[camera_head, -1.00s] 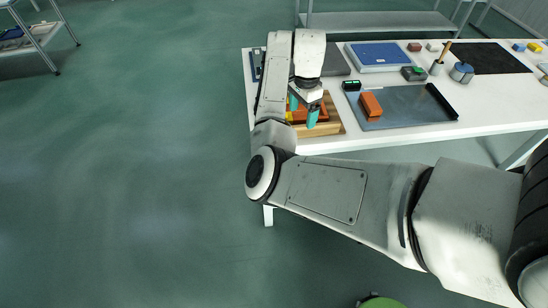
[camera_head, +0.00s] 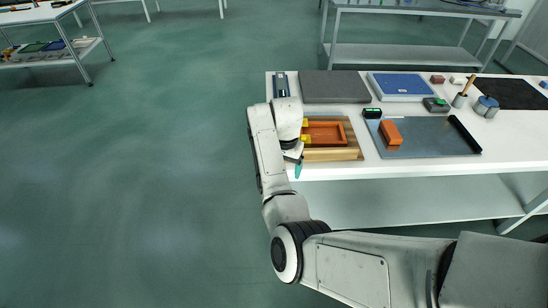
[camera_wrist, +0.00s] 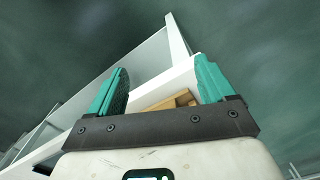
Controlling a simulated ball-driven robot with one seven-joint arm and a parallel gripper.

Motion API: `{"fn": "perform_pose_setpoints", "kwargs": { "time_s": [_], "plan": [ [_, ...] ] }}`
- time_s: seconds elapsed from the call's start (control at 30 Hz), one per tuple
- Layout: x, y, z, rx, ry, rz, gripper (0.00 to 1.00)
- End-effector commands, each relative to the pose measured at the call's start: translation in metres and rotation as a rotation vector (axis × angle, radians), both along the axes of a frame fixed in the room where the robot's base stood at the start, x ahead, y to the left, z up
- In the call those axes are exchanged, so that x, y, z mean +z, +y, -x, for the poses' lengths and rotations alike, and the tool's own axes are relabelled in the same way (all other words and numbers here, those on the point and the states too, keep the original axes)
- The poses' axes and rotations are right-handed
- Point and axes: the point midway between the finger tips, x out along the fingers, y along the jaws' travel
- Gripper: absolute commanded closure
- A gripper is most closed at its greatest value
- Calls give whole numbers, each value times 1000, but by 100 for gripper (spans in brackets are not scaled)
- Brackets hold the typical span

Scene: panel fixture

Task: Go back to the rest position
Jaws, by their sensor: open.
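My gripper (camera_head: 298,168) is at the table's front left corner, at the left edge of a wooden board with an orange tray on it. In the head view one teal finger shows below the white wrist; the other is mostly hidden. In the wrist view my gripper (camera_wrist: 163,72) has its two teal fingers wide apart with nothing between them. A piece of the wooden board (camera_wrist: 172,100) and the white table edge show behind the fingers. My arm runs up from the lower right and bends along the table's left side.
The white table (camera_head: 400,170) holds the orange tray (camera_head: 326,133), a grey mat (camera_head: 333,87), a blue panel (camera_head: 400,85), an orange block (camera_head: 390,134) on a grey plate (camera_head: 430,135), and a blue-grey round part (camera_head: 486,106). Open floor (camera_head: 130,180) lies to the left.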

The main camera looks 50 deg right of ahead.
Motion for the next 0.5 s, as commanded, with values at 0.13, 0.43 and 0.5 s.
{"fn": "perform_pose_setpoints", "kwargs": {
  "time_s": [0.13,0.43,0.5],
  "plan": [
    [-1,2,-1,11,0,0,18],
    [-8,0,16,57,8,38,18],
    [-13,1,31,112,13,70,18]
  ]
}}
